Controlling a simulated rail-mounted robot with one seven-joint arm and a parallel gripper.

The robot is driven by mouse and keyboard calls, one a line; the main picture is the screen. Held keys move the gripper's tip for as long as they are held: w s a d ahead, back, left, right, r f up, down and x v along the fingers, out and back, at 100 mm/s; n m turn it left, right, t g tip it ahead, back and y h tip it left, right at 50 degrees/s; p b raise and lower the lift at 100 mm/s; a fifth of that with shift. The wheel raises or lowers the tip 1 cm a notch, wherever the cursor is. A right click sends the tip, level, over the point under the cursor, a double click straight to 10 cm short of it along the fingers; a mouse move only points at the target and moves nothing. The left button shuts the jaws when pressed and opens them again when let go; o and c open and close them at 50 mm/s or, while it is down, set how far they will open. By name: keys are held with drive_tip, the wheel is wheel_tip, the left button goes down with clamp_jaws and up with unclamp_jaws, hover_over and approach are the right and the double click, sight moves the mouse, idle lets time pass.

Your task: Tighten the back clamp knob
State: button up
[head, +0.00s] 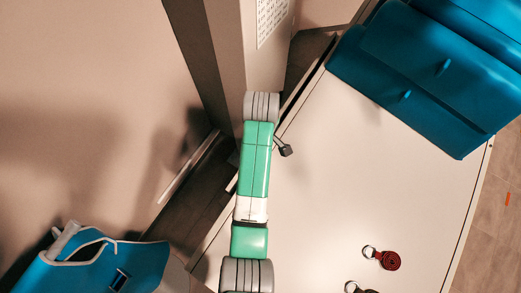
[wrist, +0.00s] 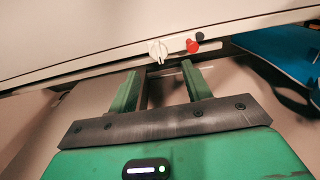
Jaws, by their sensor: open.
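In the wrist view my gripper (wrist: 158,74) has its two green fingers spread apart with nothing between them. Just beyond the fingertips, on the pale table edge, is a white knob (wrist: 157,50) with a raised grip bar. It sits roughly in line with the gap, and the fingers appear apart from it. To its right are a red knob (wrist: 192,46) and a small black knob (wrist: 199,37). I cannot tell for certain which of these is the back clamp knob. My gripper is out of sight in the head view.
In the head view the pale table (head: 340,190) carries a blue padded piece (head: 410,75) at upper right and a red round tag with a ring (head: 389,260). A blue object (head: 100,265) is at lower left. A wall column (head: 265,60) stands at the back.

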wheel_tip(320, 180, down, 8)
drive_tip(key=shift+w+r+b, duration=0.1)
drive_tip(key=shift+r+b, duration=0.1)
drive_tip(key=shift+b, duration=0.35)
drive_tip(key=shift+c, duration=0.2)
drive_tip(key=c, duration=1)
